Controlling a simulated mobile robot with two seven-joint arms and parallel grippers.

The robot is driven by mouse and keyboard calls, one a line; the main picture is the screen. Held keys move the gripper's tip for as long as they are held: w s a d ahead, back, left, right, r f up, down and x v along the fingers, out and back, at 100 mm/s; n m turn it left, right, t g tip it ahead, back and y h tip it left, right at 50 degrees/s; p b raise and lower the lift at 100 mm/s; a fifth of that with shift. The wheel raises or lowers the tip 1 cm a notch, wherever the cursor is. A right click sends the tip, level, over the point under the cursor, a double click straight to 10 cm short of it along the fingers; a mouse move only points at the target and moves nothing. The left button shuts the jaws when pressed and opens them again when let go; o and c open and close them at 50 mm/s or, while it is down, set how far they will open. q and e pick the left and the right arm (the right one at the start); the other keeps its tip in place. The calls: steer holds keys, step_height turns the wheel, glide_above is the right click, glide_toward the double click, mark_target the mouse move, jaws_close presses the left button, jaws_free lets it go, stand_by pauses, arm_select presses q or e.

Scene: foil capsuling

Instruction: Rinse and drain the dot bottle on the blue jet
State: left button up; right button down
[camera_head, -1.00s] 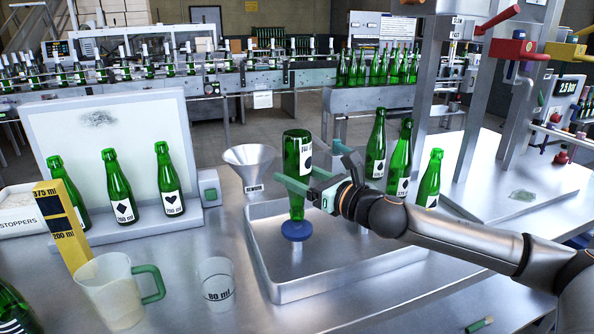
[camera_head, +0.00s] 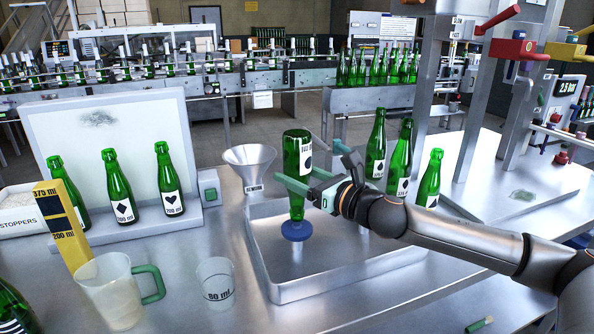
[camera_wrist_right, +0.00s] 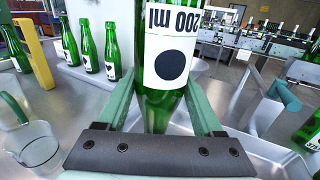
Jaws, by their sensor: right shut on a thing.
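The dot bottle (camera_head: 297,165) is green glass with a white label bearing a black dot. It is upside down, its neck pointing down onto the blue jet (camera_head: 296,230) in the steel tray (camera_head: 350,279). My right gripper (camera_head: 298,184) is shut on the bottle from the right. In the right wrist view the inverted label of the dot bottle (camera_wrist_right: 170,62) shows between the green fingers of my right gripper (camera_wrist_right: 160,105). The bottle's mouth is hidden at the blue jet. My left gripper is not in view.
A funnel (camera_head: 249,160) stands behind the tray's left corner. A jug (camera_head: 112,290) and a measuring cup (camera_head: 215,278) stand at left front. Several green bottles stand on a lightbox stand (camera_head: 150,226) at left and right of the tray (camera_head: 404,160). A bare bench strip lies in front of the tray.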

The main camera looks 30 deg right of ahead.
mark_target(303, 170)
steer(key=shift+r, duration=0.1)
steer(key=shift+s+a+r, duration=0.25)
steer(key=shift+s+r, duration=0.85)
steer(key=shift+s, duration=0.1)
steer(key=shift+s+a+r+b, duration=0.25)
steer(key=shift+s+r+b, duration=0.25)
steer(key=shift+s+r, duration=0.35)
steer(key=shift+s+r+b, duration=0.5)
steer(key=shift+s+r, duration=0.05)
steer(key=shift+s+a+r, duration=0.2)
steer(key=shift+s+r, duration=0.15)
steer(key=shift+r, duration=0.1)
